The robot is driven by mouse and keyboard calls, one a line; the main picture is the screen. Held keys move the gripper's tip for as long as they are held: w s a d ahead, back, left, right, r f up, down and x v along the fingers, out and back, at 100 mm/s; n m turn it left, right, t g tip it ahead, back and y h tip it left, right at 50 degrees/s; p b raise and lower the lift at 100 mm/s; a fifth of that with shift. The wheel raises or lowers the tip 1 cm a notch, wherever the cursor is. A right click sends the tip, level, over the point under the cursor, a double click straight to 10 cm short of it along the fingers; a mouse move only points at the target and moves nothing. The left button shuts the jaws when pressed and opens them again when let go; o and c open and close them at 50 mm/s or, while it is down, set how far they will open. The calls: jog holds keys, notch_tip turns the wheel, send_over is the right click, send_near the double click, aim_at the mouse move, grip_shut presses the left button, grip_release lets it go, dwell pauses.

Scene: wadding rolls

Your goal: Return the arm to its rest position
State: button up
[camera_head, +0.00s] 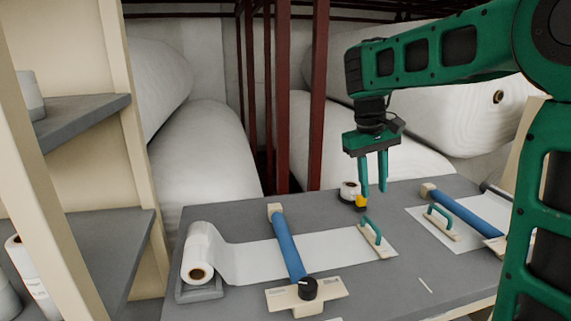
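My gripper (373,190) hangs from the green arm above the back part of the grey table (240,304), its two green fingers pointing down and apart. I see nothing between the fingers. A small white roll (348,190) and a yellow piece (361,202) are close to the fingertips in the picture, with the fingertips partly overlapping the yellow piece. I cannot tell whether they touch.
A white wadding roll (200,250) is unrolled under a blue roller (289,248). A teal-handled block (376,238) lies on the strip. A second blue roller (468,212) is at right. Shelves (95,238) stand left; large rolls (205,150) and red posts (318,100) stand behind.

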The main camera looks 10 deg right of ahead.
jog(key=s+d+f+m, duration=0.2)
jog(key=s+f, duration=0.1)
jog(key=s, duration=0.7)
jog(key=s+d+f+m+y, duration=0.1)
jog(key=s+f, duration=0.3)
jog(key=s, duration=0.6)
jog(key=s+d+f+m+y, duration=0.1)
jog(key=s+d+f+m, duration=0.2)
jog(key=s, duration=0.7)
jog(key=shift+s+d+f+m, duration=0.15)
jog(key=shift+d+f+m, duration=0.1)
jog(key=shift+f+m, duration=0.25)
jog(key=shift+f, duration=0.1)
jog(key=shift+w+f, duration=0.25)
jog(key=shift+w, duration=0.4)
jog(key=shift+o, duration=0.2)
jog(key=shift+s+d, duration=0.1)
jog(key=shift+d, duration=0.05)
